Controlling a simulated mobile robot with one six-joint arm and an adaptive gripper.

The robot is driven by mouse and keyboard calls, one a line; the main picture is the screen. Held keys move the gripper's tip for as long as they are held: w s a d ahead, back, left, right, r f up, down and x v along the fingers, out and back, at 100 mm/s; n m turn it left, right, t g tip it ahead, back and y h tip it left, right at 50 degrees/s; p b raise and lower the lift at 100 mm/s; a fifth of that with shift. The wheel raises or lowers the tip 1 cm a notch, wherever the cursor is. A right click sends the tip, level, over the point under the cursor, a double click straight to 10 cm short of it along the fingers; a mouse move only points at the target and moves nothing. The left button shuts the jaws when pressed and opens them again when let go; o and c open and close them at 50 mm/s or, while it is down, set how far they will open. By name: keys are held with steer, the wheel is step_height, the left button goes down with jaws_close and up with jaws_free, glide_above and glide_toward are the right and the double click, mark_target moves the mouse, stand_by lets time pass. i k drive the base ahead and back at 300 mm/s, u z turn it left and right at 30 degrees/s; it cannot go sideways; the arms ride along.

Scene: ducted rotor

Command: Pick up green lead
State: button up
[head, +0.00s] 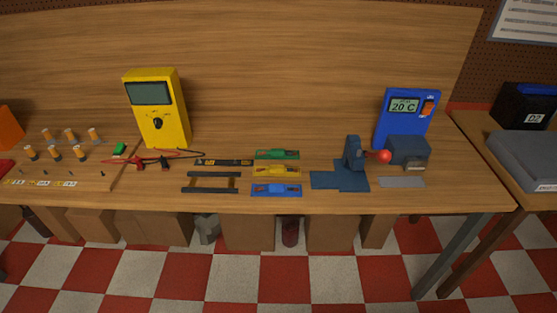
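Two green things show in the head view, and I cannot tell for sure which one is the green lead. My gripper is not in view.
A yellow piece (277,171) and a blue piece (276,190) lie in front of the green flat piece. Left of them are dark rails (211,175). The yellow meter (158,108) stands behind. A blue stand (353,165) and blue thermometer box (404,118) are right.

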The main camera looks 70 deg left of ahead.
mark_target(274, 152)
steer(key=k, duration=1.8)
steer(key=u, duration=1.95)
steer(key=i, duration=0.8)
steer(key=z, duration=0.2)
